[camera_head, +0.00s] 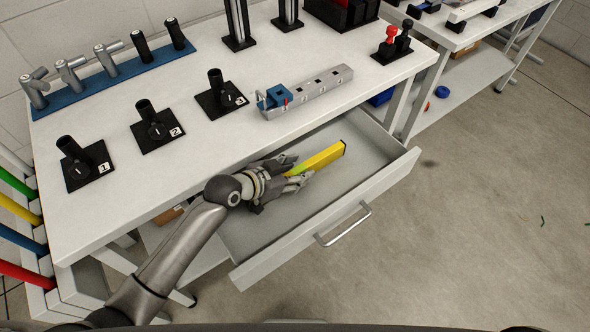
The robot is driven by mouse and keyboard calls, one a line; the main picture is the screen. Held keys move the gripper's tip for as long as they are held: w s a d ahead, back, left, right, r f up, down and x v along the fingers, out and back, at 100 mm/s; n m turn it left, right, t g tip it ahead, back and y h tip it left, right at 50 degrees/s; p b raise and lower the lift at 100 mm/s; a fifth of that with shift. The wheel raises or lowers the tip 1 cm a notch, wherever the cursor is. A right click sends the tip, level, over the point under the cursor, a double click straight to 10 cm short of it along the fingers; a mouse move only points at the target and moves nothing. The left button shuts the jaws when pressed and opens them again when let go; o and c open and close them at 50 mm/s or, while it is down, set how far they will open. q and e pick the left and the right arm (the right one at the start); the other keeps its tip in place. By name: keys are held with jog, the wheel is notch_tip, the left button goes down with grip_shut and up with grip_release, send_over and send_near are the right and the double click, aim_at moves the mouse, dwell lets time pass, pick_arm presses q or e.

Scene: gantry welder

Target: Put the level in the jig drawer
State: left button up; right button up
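The level (324,157) is a yellow bar with a dark far end and a bright green part near my gripper. It lies at a slant within the jig drawer (343,202), which is pulled out from under the white bench; whether it rests flat on the drawer floor is hard to tell. My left gripper (304,166) reaches over the drawer from the left, with its fingers spread on either side of the level's near end. The upper finger looks apart from the level. My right gripper is not in view.
The drawer's front has a metal handle (343,224). On the bench (200,150) stand numbered black holders (158,130), a grey beam with a blue block (307,92), and a blue rack of tools (118,75). A second bench is at upper right. The floor at right is mostly clear.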

pick_arm(q)
jog(key=shift+r, duration=0.2)
jog(key=v, duration=1.2)
jog(key=shift+p, duration=0.3)
